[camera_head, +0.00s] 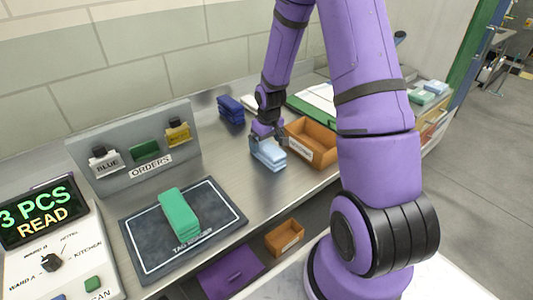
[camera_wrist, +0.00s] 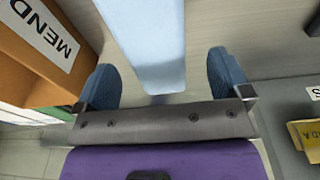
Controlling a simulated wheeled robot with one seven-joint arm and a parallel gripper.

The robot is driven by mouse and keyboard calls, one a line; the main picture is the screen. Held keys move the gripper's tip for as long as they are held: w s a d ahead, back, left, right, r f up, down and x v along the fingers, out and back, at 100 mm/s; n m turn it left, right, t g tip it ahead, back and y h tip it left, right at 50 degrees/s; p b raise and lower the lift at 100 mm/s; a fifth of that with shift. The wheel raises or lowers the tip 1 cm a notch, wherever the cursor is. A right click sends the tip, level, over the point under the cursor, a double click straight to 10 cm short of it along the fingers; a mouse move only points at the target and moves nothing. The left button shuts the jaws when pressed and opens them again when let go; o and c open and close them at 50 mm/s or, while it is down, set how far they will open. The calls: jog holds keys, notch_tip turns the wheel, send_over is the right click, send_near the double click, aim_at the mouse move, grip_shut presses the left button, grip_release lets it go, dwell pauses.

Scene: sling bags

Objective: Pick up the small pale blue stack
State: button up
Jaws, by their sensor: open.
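The small pale blue stack (camera_head: 270,158) lies on the steel counter, left of an orange-brown bin. My gripper (camera_head: 264,136) is right above its far end and hides part of it. In the wrist view the stack (camera_wrist: 150,45) runs down from the top edge between my two open fingers (camera_wrist: 164,78). A gap shows on each side of it, so neither finger touches it. I cannot tell how far down beside it the fingertips reach.
The labelled orange-brown bin (camera_head: 312,142) stands close on the right. A dark blue stack (camera_head: 231,109) lies behind to the left. A green stack (camera_head: 178,211) rests on the dark tag reader mat (camera_head: 140,250). The grey orders board (camera_head: 90,180) stands at the back left.

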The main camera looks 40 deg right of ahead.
jog(key=shift+d+f, duration=0.1)
jog(key=shift+f, duration=2.6)
jog(key=shift+c, duration=0.3)
jog(key=c, duration=1)
